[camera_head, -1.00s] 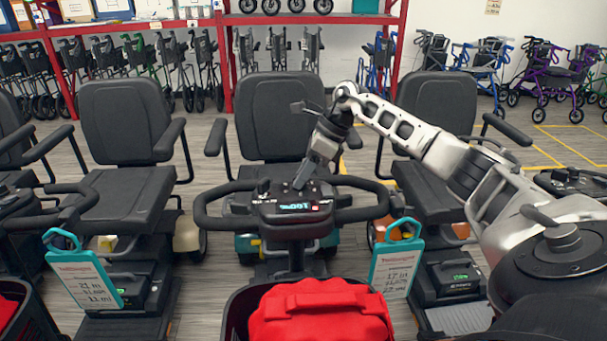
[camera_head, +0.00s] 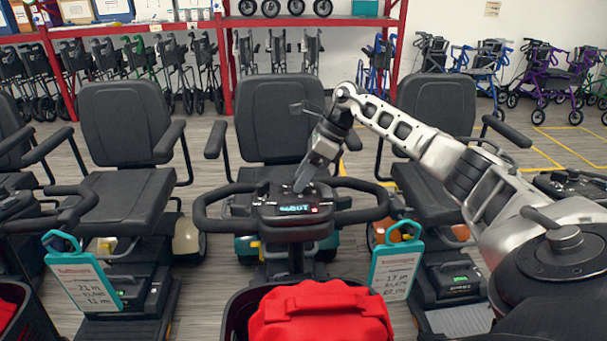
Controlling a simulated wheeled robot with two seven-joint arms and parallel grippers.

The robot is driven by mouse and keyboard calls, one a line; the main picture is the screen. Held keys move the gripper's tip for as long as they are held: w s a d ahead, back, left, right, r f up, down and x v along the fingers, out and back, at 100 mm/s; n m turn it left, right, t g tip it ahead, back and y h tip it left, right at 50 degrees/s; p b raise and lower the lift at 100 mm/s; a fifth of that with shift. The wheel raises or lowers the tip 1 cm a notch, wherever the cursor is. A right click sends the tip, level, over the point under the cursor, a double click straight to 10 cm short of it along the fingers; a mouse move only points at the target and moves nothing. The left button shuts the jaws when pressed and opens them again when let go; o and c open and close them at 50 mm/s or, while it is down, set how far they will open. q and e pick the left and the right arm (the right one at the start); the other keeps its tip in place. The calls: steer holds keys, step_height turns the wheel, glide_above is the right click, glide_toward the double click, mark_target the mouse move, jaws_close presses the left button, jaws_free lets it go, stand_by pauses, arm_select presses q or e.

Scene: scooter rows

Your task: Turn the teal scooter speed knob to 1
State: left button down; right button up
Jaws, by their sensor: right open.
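The teal scooter stands in the middle, with teal body panels (camera_head: 330,241) low behind its console. Its dark console (camera_head: 266,211) sits between looped black handlebars (camera_head: 220,212) and has a lit display (camera_head: 297,208), too small to read surely. My right gripper (camera_head: 301,186) reaches down from the right over the top of the console, open, with its fingertips at the console's upper middle. The speed knob is hidden or too small to make out at the fingers, so its setting and any contact cannot be told. My left gripper is not in view.
A red bag (camera_head: 320,312) lies in the front basket. Other scooters stand close at left (camera_head: 127,200) and right (camera_head: 436,190), with teal-framed price tags (camera_head: 83,278) near them. A red rack (camera_head: 228,70) and folded walkers line the back.

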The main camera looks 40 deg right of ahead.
steer(key=v, duration=1.6)
